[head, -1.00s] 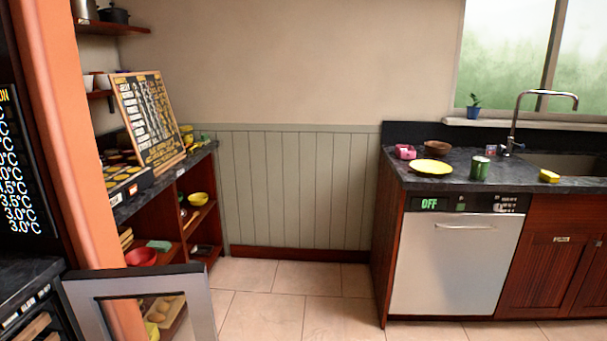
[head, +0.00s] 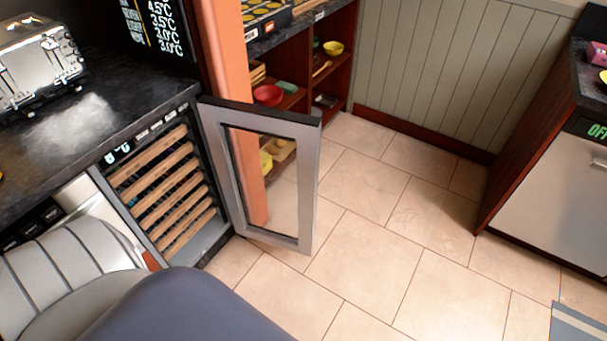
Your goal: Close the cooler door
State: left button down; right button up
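The cooler door (head: 308,180) stands wide open in the head view. It has a grey metal frame around a clear glass pane and is hinged at the right side of the cooler. The cooler (head: 165,190) is built in under a dark counter at the left and shows several wooden shelf fronts. Its inside is uncovered. Neither of my grippers is in view. A dark blue rounded part and a grey ribbed part at the bottom left partly hide the area in front of the cooler.
A shiny toaster (head: 38,68) stands on the dark counter (head: 95,130). An orange post (head: 222,40) rises behind the door. Open shelves (head: 338,75) hold bowls behind it. A dishwasher (head: 560,195) is at the right. The tiled floor (head: 385,245) in the middle is clear.

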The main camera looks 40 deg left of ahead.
aim_at(215, 113)
jog(key=i+l+z, duration=0.2)
jog(key=i, duration=0.4)
jog(key=i+z, duration=0.2)
jog(key=i, duration=0.4)
jog(key=i+u, duration=0.25)
jog(key=u, duration=0.2)
jog(key=i+u, duration=0.25)
jog(key=u, duration=0.15)
jog(key=i+l+u, duration=0.1)
jog(key=i+u, duration=0.15)
jog(key=u, duration=0.2)
jog(key=i+l+u, duration=0.2)
jog(key=u, duration=0.2)
jog(key=i+u, duration=0.15)
jog(key=u, duration=0.3)
jog(key=i+l+u, duration=0.1)
jog(key=u, duration=0.35)
jog(key=i+l+u, duration=0.1)
jog(key=u, duration=0.3)
jog(key=i+l+u, duration=0.2)
jog(key=u, duration=0.25)
jog(key=i+l+u, duration=0.1)
jog(key=u, duration=0.35)
jog(key=k+l, duration=0.05)
